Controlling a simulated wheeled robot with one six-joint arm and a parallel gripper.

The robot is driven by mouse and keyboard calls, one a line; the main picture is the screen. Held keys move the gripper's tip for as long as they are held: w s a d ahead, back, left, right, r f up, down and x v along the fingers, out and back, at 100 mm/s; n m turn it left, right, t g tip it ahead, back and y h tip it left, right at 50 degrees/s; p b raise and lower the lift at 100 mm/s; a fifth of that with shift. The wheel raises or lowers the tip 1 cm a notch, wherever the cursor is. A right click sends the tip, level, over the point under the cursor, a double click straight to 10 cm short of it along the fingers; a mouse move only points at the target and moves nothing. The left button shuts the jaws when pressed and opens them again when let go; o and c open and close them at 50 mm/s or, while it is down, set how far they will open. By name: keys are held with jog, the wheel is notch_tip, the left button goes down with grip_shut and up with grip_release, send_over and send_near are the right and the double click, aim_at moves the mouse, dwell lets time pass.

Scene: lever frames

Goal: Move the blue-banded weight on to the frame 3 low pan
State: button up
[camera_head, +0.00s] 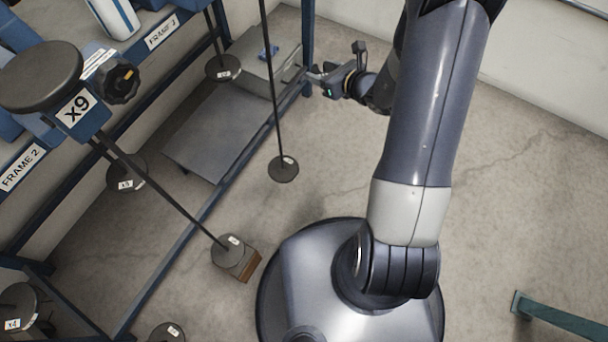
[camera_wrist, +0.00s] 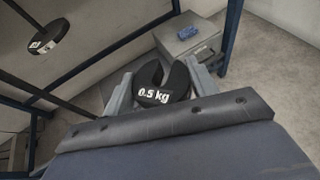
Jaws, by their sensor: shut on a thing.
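My gripper (camera_head: 320,79) is at the upper middle of the head view, beside the blue frame post. In the wrist view its fingers (camera_wrist: 163,88) are shut on a dark slotted weight (camera_wrist: 151,96) marked 0.5 kg. No blue band shows on the side I see, and in the head view I cannot make the weight out. A round dark pan (camera_head: 223,68) hangs left of my gripper; a pan also shows at the wrist view's upper left (camera_wrist: 47,38). Another pan (camera_head: 283,169) hangs lower down. A sign (camera_head: 162,31) reads FRAME, its number unclear. I cannot tell which pan is the frame 3 low pan.
A grey box (camera_wrist: 208,42) with a small blue item (camera_wrist: 188,32) on it stands beyond my gripper. A pan (camera_head: 234,249) hangs by a brown block (camera_head: 250,266). An X9 plate (camera_head: 76,108) and FRAME 2 sign (camera_head: 22,166) are at left. The floor at right is mostly clear.

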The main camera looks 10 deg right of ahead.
notch_tip(320, 180, down, 9)
jog(key=a+n+g+y+b, duration=0.1)
jog(key=n+y+b, duration=0.1)
jog(key=b, duration=0.1)
jog(key=n+g+y+b, duration=0.4)
jog(key=n+g+b, duration=0.3)
jog(key=g+b, duration=0.15)
send_near(284, 168)
jog(key=s+a+f, duration=0.1)
jog(key=s+a, duration=0.1)
jog(key=s, duration=0.2)
jog(key=shift+t, duration=0.45)
jog(key=shift+w+a+f, duration=0.2)
jog(key=shift+w+a, duration=1.2)
jog(key=shift+a, duration=0.3)
jog(key=shift+w+a+b, duration=0.55)
jog(key=shift+w+a, duration=0.15)
jog(key=shift+a, duration=0.15)
jog(key=shift+w+a, duration=0.25)
jog(key=shift+w+a+b, duration=0.45)
jog(key=shift+w+a, duration=0.05)
jog(key=shift+a, duration=0.2)
jog(key=shift+f+b, duration=0.45)
jog(key=shift+b, duration=0.1)
